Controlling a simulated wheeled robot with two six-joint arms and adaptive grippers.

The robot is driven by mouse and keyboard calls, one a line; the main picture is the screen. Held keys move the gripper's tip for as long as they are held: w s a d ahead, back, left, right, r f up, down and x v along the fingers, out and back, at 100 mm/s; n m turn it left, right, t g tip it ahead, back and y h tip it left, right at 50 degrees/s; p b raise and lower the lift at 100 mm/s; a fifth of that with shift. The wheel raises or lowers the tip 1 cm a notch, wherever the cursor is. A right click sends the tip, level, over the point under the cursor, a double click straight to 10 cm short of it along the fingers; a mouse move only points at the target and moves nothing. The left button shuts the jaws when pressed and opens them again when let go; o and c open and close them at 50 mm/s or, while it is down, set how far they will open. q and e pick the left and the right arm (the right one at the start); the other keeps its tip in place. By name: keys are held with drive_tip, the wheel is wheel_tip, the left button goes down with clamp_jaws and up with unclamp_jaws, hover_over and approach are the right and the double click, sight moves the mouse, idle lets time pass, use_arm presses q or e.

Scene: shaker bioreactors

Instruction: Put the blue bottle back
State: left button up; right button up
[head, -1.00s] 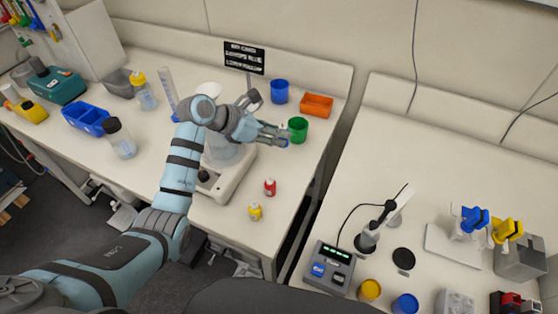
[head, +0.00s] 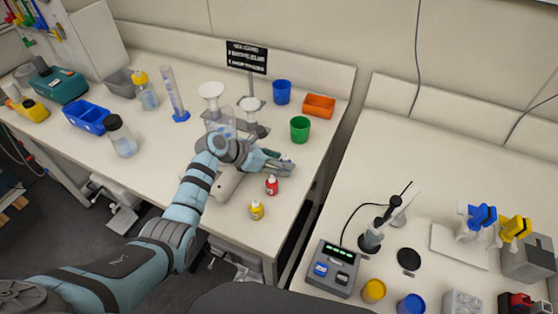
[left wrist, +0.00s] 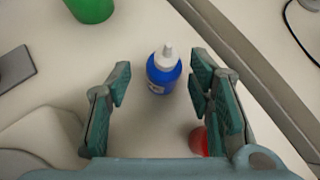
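The blue bottle (left wrist: 164,72) with a white cap shows in the left wrist view, in the gap between the fingertips and slightly beyond them, touching neither finger. My left gripper (left wrist: 160,86) is open and empty. In the head view my left gripper (head: 284,165) is low over the bench, and I cannot make out the blue bottle there. A red bottle (head: 272,185) stands just in front of the gripper; its red part (left wrist: 198,141) shows partly hidden behind the right finger in the wrist view. A yellow bottle (head: 257,210) stands nearer the front edge. My right gripper is not in view.
A white device (head: 228,185) is partly hidden under my left arm. A gap separates this bench from the right bench (head: 385,140).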

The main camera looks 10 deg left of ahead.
use_arm(q)
drive_tip(key=shift+s+a+r, duration=0.1)
drive_tip(key=shift+a+r, duration=0.1)
drive_tip(key=shift+r, duration=0.1)
drive_tip(key=p+v, duration=0.3)
drive_tip(key=v, duration=0.8)
drive_tip(key=shift+s, duration=0.2)
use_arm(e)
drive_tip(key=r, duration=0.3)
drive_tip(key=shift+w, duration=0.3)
